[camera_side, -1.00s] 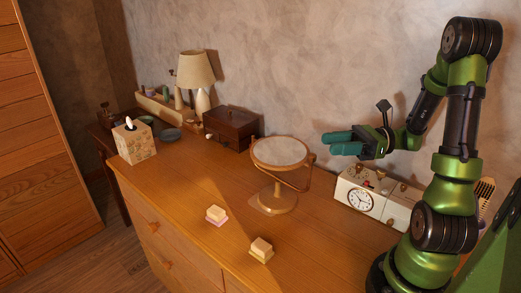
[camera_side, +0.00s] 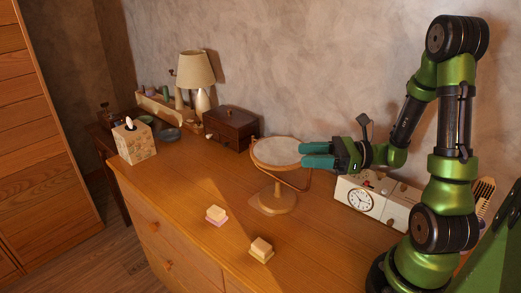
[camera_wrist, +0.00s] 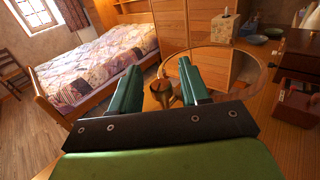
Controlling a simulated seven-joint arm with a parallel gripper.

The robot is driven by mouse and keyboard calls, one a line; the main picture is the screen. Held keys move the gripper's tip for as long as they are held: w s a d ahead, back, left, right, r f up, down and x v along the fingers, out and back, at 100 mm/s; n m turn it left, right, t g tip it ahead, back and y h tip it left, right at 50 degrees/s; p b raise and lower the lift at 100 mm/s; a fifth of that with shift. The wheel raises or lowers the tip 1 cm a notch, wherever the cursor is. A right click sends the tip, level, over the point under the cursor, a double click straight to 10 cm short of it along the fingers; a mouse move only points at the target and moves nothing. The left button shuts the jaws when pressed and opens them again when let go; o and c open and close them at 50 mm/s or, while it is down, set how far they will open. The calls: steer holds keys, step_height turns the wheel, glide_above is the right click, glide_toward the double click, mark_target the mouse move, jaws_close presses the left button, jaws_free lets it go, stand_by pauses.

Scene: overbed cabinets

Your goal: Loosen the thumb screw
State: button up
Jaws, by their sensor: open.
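The round tilting mirror (camera_side: 277,151) stands on a wooden foot (camera_side: 277,201) on the dresser, its face tipped upward. In the wrist view its wooden rim (camera_wrist: 257,72) lies ahead of my fingers. A brown thumb screw (camera_wrist: 162,90) at the side of the mirror shows there, between my two green fingers and apart from both. My gripper (camera_side: 303,155) is open, with its fingertips at the mirror's right edge in the side view. It also shows in the wrist view (camera_wrist: 158,67). In the side view the fingers hide the thumb screw.
A clock (camera_side: 360,201) in a pale case stands below my gripper, near the wall. A dark wooden box (camera_side: 231,128), lamp (camera_side: 196,70) and tissue box (camera_side: 134,141) stand left. Two small stacked blocks (camera_side: 216,215) (camera_side: 261,249) lie in front. The dresser's front left is clear.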

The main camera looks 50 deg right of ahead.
jaws_close()
steer(key=shift+n+g+y, duration=2)
steer(key=shift+g, duration=0.4)
jaws_free()
